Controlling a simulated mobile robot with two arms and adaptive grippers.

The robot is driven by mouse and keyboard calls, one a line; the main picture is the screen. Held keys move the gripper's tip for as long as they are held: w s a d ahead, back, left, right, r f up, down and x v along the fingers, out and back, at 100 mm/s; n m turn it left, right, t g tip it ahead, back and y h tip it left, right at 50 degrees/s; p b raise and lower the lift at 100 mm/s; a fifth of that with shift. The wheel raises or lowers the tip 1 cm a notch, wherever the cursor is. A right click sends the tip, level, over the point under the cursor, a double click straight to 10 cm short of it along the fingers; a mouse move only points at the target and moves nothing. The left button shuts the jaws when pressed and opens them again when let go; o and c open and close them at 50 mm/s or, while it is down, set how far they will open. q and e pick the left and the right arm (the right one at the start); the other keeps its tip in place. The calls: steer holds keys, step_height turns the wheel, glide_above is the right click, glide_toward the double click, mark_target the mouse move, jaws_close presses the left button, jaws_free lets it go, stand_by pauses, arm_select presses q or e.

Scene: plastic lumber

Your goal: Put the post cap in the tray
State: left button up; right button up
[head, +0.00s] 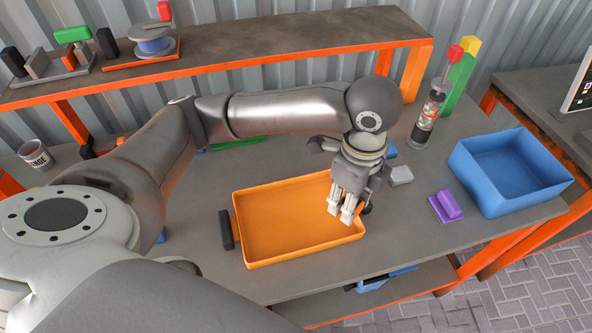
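The orange tray (285,245) lies on the grey workbench, with a black handle (226,229) at its left end. My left gripper (340,213) reaches in from the left and points down over the tray's right end. Its pale fingertips are close together, and I cannot tell whether they are open or hold anything. I cannot tell for sure which thing is the post cap. A small grey block (401,175) sits just right of the gripper, and a purple piece (447,206) lies further right. No cap shows in the visible part of the tray. My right gripper is out of view.
A blue bin (512,172) stands at the bench's right end. A sealant tube (428,117) stands upright behind, near green and yellow blocks (462,70). A raised shelf (250,48) runs along the back. A mug (36,155) stands at the left.

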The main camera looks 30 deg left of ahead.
arm_select(q)
steer(key=m, duration=0.1)
steer(key=d+m, duration=0.1)
steer(key=m, duration=0.2)
steer(key=shift+w+d+r, duration=0.15)
steer(key=shift+w+d, duration=0.1)
steer(key=shift+d, duration=0.05)
steer(key=shift+w+d+m, duration=0.1)
steer(key=shift+d+m, duration=0.15)
steer(key=shift+m, duration=0.85)
steer(key=w+a+f+p, duration=0.2)
steer(key=w+a+f, duration=0.1)
steer(key=a, duration=0.5)
glide_above(314, 197)
steer(key=d, duration=0.1)
steer(key=f, duration=0.5)
steer(key=shift+s+f, duration=0.2)
steer(key=shift+s, duration=0.05)
steer(key=shift+w+a+f+p, duration=0.15)
steer(key=shift+a+f+p, duration=0.15)
steer(key=shift+f, duration=0.25)
steer(key=f+p, duration=0.1)
steer(key=f, duration=0.2)
steer(key=shift+a, duration=0.2)
steer(key=shift+f, duration=0.2)
